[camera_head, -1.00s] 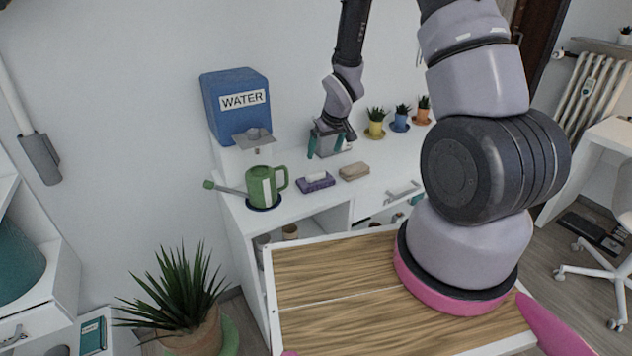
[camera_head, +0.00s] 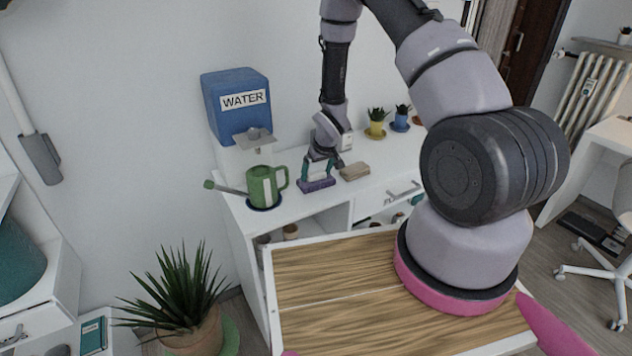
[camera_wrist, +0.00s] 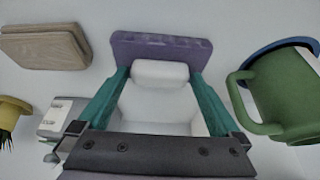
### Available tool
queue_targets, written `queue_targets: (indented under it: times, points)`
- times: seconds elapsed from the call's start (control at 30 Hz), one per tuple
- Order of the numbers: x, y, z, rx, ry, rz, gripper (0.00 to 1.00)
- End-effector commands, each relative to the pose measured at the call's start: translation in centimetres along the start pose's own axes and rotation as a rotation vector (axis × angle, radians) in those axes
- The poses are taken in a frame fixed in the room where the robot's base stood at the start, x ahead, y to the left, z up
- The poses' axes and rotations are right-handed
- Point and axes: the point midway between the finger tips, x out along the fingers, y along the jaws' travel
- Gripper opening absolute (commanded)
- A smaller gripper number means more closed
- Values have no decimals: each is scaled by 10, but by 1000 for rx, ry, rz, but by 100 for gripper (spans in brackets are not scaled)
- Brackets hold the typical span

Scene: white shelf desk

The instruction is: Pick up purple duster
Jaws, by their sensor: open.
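The purple duster (camera_head: 316,186) lies on the white desk top, between the green watering can and a tan block. In the wrist view the purple duster (camera_wrist: 160,48) shows its purple base, with a white rounded part in front of it. My gripper (camera_head: 318,177) is right over the duster, its teal fingers pointing down at it. In the wrist view my gripper (camera_wrist: 158,78) is open, with one finger on each side of the white part. I cannot tell whether the fingers touch the duster.
The green watering can (camera_head: 264,186) stands close left of the duster on a blue saucer. The tan block (camera_head: 354,171) lies close right. The blue water tank (camera_head: 236,105) stands behind left. Small potted cacti (camera_head: 376,122) stand at the back right. Bare desk top lies in front.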

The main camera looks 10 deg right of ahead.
Motion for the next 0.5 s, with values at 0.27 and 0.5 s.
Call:
queue_targets:
  times: [0.27,0.5]
  points:
    - [0,0,0,0,0,0,50]
    - [-1,0,0,0,0,0,31]
